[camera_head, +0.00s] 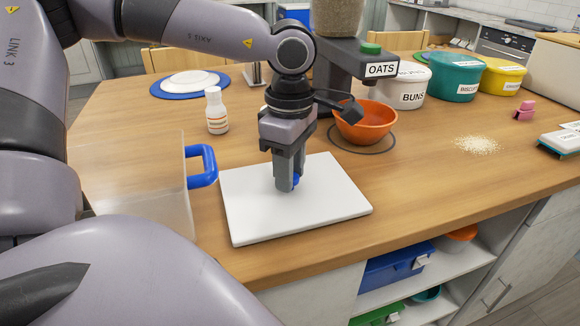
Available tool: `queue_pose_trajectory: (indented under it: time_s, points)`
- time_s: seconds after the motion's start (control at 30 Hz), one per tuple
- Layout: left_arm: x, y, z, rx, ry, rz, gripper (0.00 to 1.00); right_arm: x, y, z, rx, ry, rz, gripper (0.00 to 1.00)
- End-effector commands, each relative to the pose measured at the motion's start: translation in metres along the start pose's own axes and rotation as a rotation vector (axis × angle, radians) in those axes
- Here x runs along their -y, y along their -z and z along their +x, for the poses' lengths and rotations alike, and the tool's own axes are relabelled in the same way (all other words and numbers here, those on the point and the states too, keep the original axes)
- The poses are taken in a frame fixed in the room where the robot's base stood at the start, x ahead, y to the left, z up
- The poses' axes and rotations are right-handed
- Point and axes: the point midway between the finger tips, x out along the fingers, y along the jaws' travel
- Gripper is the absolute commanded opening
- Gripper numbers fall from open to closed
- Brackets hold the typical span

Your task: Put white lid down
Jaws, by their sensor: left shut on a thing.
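The white lid (333,203) is a flat rectangular panel with a blue knob (296,180) near its middle. It lies level at the front of the wooden table, on or very close to the top; I cannot tell whether it touches. My left gripper (288,185) points straight down over the lid and is shut on the blue knob, which its fingers mostly hide. My right gripper is not in view.
A clear bin (130,175) with a blue handle (203,167) stands just left of the lid. Behind are a white bottle (216,112), an orange bowl (365,122) and an oats dispenser (345,60). Spilled oats (478,145) lie right; the table between is clear.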

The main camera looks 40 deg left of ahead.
Motion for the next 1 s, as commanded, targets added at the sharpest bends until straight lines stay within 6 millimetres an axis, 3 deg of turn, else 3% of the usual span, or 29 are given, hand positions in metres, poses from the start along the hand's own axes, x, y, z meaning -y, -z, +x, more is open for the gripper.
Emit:
queue_pose_trajectory:
  time_s: [0.33,0.37,0.43,0.83,1.0]
  points:
    - [0.0,0.0,0.005,0.001,-0.002,0.0,0.0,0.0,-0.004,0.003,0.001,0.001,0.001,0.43]
    - [0.0,0.0,0.005,0.001,-0.001,0.0,0.35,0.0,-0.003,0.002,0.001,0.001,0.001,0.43]
    - [0.0,0.0,0.003,0.001,-0.001,0.0,0.58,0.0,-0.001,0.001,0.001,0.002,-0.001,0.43]
    - [0.0,-0.001,-0.002,0.001,-0.001,0.0,0.58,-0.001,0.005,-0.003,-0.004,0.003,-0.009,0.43]
    - [-0.001,-0.001,-0.029,0.002,-0.007,-0.001,0.58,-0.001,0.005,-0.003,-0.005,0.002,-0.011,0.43]
